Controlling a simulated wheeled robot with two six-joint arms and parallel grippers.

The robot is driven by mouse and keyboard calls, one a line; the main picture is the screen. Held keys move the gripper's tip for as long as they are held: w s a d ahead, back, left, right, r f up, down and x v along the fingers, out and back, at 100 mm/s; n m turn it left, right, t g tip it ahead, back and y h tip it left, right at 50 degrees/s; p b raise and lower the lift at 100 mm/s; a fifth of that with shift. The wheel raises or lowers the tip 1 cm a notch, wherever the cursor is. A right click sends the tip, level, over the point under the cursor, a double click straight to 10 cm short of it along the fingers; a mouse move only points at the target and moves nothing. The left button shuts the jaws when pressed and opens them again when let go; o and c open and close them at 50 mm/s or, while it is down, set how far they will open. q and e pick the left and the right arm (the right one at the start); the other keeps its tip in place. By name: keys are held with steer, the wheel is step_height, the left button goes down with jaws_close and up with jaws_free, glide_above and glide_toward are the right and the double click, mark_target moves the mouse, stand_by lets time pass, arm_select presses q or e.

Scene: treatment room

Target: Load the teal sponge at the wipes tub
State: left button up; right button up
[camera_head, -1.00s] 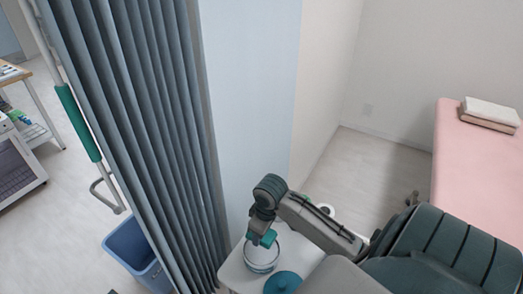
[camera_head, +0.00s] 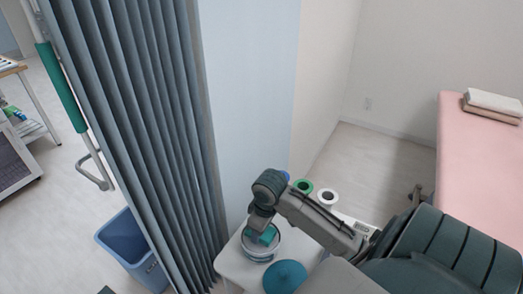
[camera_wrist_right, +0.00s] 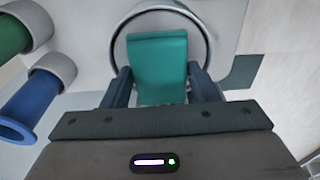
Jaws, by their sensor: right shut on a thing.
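My right gripper (camera_head: 266,234) is shut on the teal sponge (camera_wrist_right: 158,68), which sits between its two fingers in the right wrist view. In the head view, the sponge (camera_head: 267,236) is partly hidden by the gripper and overlaps the mouth of the round wipes tub (camera_head: 258,255). In the wrist view, the tub's round rim (camera_wrist_right: 209,40) shows around and behind the sponge. I cannot tell whether the sponge is below the rim. A round teal lid (camera_head: 285,276) lies beside the tub. My left gripper is not in view.
The tub stands on a small white table (camera_head: 232,266) beside a grey-blue curtain (camera_head: 140,130). Green (camera_head: 303,186) and white (camera_head: 328,197) rolls stand behind my right arm. A blue bin (camera_head: 130,245) is at left; a pink bed (camera_head: 480,170) is at right.

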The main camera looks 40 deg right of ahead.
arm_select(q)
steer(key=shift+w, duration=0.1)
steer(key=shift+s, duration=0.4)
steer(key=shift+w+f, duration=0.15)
arm_select(e)
steer(key=shift+f, duration=0.45)
stand_by(0.3)
arm_select(q)
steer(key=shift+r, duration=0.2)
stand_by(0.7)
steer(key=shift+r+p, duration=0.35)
steer(key=shift+p, duration=0.05)
arm_select(e)
steer(key=shift+s+f, duration=0.1)
stand_by(1.3)
steer(key=shift+r+p, duration=0.75)
steer(key=shift+p, duration=0.2)
step_height(320, 180, up, 2)
steer(key=p, duration=0.2)
steer(key=shift+r+p, duration=0.15)
steer(key=shift+p, duration=0.25)
step_height(320, 180, up, 4)
steer(key=p, duration=0.4)
steer(key=shift+f, duration=0.25)
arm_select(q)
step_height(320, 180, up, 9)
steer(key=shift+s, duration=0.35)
arm_select(e)
steer(key=shift+f, duration=0.1)
